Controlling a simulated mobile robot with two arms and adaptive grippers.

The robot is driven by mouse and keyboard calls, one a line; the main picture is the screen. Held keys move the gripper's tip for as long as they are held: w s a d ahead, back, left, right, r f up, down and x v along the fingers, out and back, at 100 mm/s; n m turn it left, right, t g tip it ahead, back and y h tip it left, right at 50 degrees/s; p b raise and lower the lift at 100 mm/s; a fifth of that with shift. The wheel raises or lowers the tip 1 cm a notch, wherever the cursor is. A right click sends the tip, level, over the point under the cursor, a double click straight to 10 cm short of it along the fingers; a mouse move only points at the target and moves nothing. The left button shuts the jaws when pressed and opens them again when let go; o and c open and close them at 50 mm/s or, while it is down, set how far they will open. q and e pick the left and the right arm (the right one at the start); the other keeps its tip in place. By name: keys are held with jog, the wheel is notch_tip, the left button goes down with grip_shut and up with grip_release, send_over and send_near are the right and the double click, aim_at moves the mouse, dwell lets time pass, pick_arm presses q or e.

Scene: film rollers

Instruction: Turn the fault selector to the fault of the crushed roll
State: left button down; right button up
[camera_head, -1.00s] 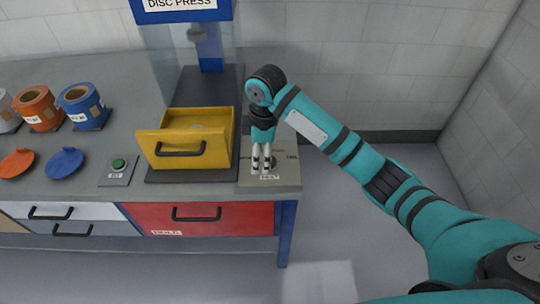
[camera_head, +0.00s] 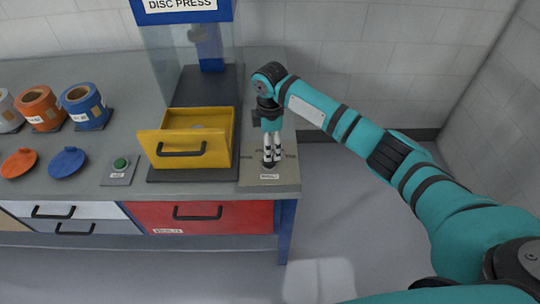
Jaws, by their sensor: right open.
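The fault selector is a grey-beige panel (camera_head: 252,176) on the bench's right front corner, to the right of the yellow drawer. It has small dark labels at its left, right and front; I cannot read them surely. My right gripper (camera_head: 272,164) points down over the panel with its pale fingers slightly apart. A small dark shape, possibly the selector knob, shows at the fingertips; the fingers partly hide it, so its direction and any contact are unclear. No crushed roll can be made out. My left gripper is not in view.
The open yellow drawer (camera_head: 184,150) of the disc press (camera_head: 183,12) stands just left of the panel. Further left are a green button (camera_head: 120,164), orange (camera_head: 40,108) and blue (camera_head: 84,104) canisters and their lids. A red drawer (camera_head: 200,216) is below. Floor to the right is clear.

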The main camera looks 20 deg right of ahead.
notch_tip(320, 180, down, 6)
jog(key=shift+f, duration=0.1)
jog(key=shift+c, duration=0.4)
jog(key=c, duration=1.1)
